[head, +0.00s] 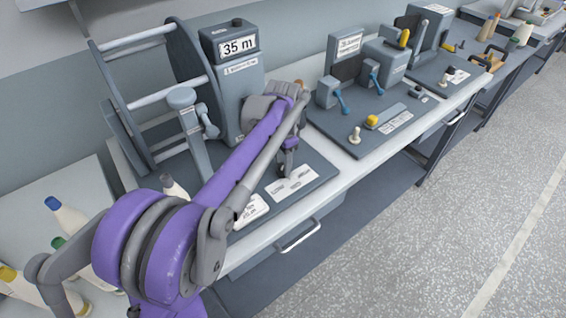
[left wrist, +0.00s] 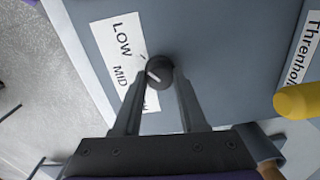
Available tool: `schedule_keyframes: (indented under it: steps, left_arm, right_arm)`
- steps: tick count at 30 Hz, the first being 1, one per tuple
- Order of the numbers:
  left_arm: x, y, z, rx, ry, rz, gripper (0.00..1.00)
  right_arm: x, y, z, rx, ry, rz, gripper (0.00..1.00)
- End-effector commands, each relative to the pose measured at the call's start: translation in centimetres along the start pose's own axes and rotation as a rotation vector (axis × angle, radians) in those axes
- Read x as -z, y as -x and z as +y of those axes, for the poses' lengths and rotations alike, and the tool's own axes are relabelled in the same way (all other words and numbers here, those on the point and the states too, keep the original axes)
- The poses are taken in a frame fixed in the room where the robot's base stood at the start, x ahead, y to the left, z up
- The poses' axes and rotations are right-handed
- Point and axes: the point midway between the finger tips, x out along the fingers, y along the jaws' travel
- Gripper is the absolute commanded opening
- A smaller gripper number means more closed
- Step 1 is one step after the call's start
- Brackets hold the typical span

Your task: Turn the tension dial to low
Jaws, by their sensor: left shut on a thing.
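The tension dial (left wrist: 159,71) is a small round dark knob with a short white mark. It sits beside a white label (left wrist: 118,45) reading LOW and MID; a third word is mostly hidden behind a finger. The white mark lies on the knob's side towards the label, closer to MID than to LOW. My left gripper (left wrist: 160,86) is shut on the dial, one finger on each side. In the head view my left gripper (head: 287,168) reaches down to the front of the grey base plate, where it hides the dial. My right gripper is out of view.
A large reel (head: 180,62) and a grey post with a 35 m display (head: 238,47) stand behind the arm. A yellow part (left wrist: 298,100) is right of the dial in the left wrist view. Bottles (head: 66,219) stand at left. More devices (head: 340,91) stand to the right.

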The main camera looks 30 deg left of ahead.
Motion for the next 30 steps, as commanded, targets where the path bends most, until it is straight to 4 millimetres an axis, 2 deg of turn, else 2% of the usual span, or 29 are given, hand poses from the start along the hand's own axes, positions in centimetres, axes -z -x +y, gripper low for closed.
schedule_keyframes:
  steps: [7, 8, 12, 13, 23, 26, 30]
  left_arm:
    - [0.0, 0.0, 0.0, 0.001, 0.001, 0.001, 0.0]
    - [0.0, 0.0, 0.0, 0.001, 0.001, 0.001, 0.43]
    - [0.0, 0.0, 0.0, 0.001, 0.001, 0.001, 0.68]
    - [0.0, 0.0, 0.0, 0.001, 0.001, 0.001, 0.71]
    - [0.0, 0.3, 0.0, 0.0, 0.001, 0.0, 0.71]
    - [0.0, 1.4, 0.0, 0.0, 0.001, 0.0, 0.71]
    - [0.0, 4.1, 0.0, 0.001, 0.001, 0.001, 0.71]
  right_arm:
    - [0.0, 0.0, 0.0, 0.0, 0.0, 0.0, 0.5]
    - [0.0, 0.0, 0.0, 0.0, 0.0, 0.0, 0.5]
    - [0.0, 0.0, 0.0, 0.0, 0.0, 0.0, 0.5]
    - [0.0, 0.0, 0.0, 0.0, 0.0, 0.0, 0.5]
    - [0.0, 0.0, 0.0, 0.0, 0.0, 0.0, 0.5]
    - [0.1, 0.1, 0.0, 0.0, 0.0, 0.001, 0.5]
    - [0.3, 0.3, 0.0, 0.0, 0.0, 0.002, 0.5]
